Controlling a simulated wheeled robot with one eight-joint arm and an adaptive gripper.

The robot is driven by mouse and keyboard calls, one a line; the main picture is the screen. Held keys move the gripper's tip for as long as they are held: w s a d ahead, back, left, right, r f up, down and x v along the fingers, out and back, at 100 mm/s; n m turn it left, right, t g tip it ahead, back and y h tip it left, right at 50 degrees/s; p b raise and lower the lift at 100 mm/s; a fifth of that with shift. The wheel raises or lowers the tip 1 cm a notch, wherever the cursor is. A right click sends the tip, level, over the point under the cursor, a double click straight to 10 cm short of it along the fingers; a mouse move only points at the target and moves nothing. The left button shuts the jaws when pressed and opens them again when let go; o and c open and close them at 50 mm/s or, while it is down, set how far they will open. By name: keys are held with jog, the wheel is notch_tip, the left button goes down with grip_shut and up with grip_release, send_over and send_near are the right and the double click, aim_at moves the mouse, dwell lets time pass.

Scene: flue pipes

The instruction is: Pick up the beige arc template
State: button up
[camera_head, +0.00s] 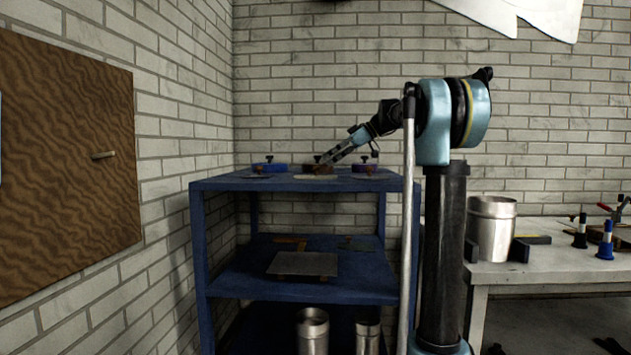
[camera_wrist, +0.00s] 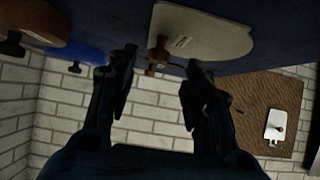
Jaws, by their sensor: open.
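A pale beige flat template (camera_head: 317,177) with a rounded edge lies on the top of the blue shelf unit. In the wrist view the beige template (camera_wrist: 215,32) is at the upper middle, with a small brown knob at its left end. My gripper (camera_head: 324,163) reaches down from the right, low over the shelf top. In the wrist view my gripper (camera_wrist: 160,72) is open, its two dark fingers apart with nothing held between them. The knob shows in the gap between the fingertips. I cannot tell whether the fingers touch it.
A brown piece (camera_wrist: 38,20) shows in the wrist view. A lower shelf holds a flat plate (camera_head: 303,264). A workbench (camera_head: 560,265) stands right.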

jog(key=shift+x, duration=2.7)
jog(key=shift+w, duration=0.15)
grip_shut()
